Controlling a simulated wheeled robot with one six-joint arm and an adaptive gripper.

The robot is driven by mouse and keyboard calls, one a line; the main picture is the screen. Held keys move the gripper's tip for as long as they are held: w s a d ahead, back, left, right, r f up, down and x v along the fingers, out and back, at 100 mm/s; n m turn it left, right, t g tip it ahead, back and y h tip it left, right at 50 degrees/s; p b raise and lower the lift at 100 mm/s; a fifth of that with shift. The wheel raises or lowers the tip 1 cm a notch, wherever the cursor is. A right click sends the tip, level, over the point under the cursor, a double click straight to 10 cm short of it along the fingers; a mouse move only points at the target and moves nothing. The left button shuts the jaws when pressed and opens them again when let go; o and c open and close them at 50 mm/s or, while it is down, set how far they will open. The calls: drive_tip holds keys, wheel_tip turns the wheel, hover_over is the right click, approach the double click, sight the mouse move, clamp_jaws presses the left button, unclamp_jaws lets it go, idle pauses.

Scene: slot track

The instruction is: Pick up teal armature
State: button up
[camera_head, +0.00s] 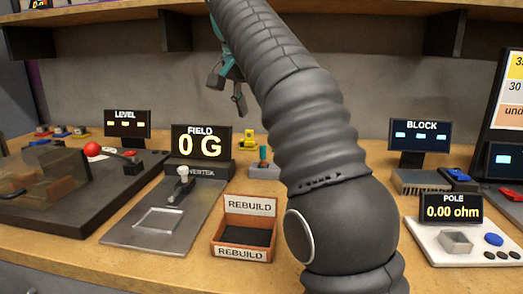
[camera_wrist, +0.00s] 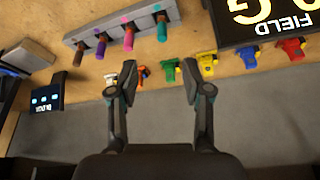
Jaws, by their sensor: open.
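The teal armature (camera_head: 263,154) stands upright in a grey rack (camera_head: 264,172) at the back of the bench, left of my arm. In the wrist view the teal armature (camera_wrist: 161,30) is at the rack's right end, beside magenta, purple and brownish ones. My gripper (camera_head: 227,95) is raised above the bench, open and empty. In the wrist view my gripper (camera_wrist: 158,72) has its fingers apart, and the armature appears beyond the gap, not between the tips. My arm hides the rest of the rack in the head view.
Several small coloured pieces, including a green one (camera_wrist: 170,69) and a yellow one (camera_wrist: 207,63), stand in a row near the rack. The FIELD display (camera_head: 201,141) is left of the rack. An open REBUILD box (camera_head: 240,253) stands in front.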

sight(262, 147)
drive_tip(key=x, duration=1.3)
drive_tip(key=shift+w+a+f, duration=0.1)
drive_tip(key=shift+w+f, duration=0.1)
drive_tip(key=shift+f, duration=0.05)
clamp_jaws()
